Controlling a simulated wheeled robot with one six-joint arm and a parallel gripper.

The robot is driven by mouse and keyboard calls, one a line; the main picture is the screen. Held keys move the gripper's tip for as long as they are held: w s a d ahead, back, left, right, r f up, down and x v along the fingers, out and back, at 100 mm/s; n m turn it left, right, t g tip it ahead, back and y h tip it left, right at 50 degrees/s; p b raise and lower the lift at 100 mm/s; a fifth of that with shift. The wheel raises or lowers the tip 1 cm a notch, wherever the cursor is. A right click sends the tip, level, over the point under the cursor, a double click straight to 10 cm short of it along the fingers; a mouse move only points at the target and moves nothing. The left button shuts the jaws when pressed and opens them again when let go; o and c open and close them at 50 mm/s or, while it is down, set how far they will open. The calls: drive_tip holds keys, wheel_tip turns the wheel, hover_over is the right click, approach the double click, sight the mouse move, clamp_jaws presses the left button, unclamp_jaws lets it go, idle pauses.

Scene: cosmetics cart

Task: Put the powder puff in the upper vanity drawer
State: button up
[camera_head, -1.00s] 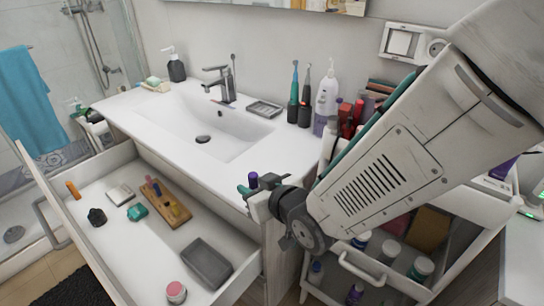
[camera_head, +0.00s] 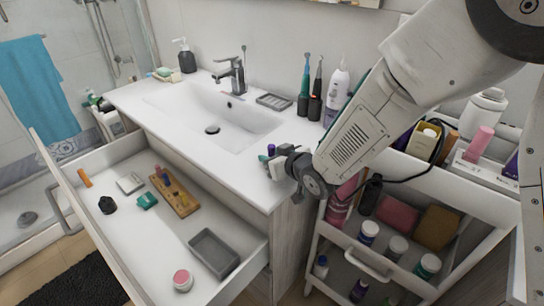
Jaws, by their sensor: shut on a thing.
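My gripper (camera_head: 269,160) is shut above the front right corner of the white vanity top, beside the open drawer. A small purple piece (camera_head: 271,149) shows at its jaws, which I take to be the powder puff; most of it is hidden and its shape is unclear. The upper vanity drawer (camera_head: 222,263) is pulled open, below and to the left of my gripper. In it lie a wooden tray (camera_head: 186,207), a grey tray (camera_head: 214,254), a pink-topped round jar (camera_head: 182,280), a teal item (camera_head: 147,201) and a black item (camera_head: 107,205).
The basin (camera_head: 213,110) and tap (camera_head: 232,76) lie behind my gripper. Bottles and brushes (camera_head: 305,95) stand at the back. A crowded white cart (camera_head: 318,254) stands to the right, under my arm.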

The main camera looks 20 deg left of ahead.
drive_tip(key=shift+f, duration=0.2)
drive_tip(key=o, duration=0.9)
drive_tip(key=shift+o, duration=0.3)
drive_tip(key=shift+r, duration=0.15)
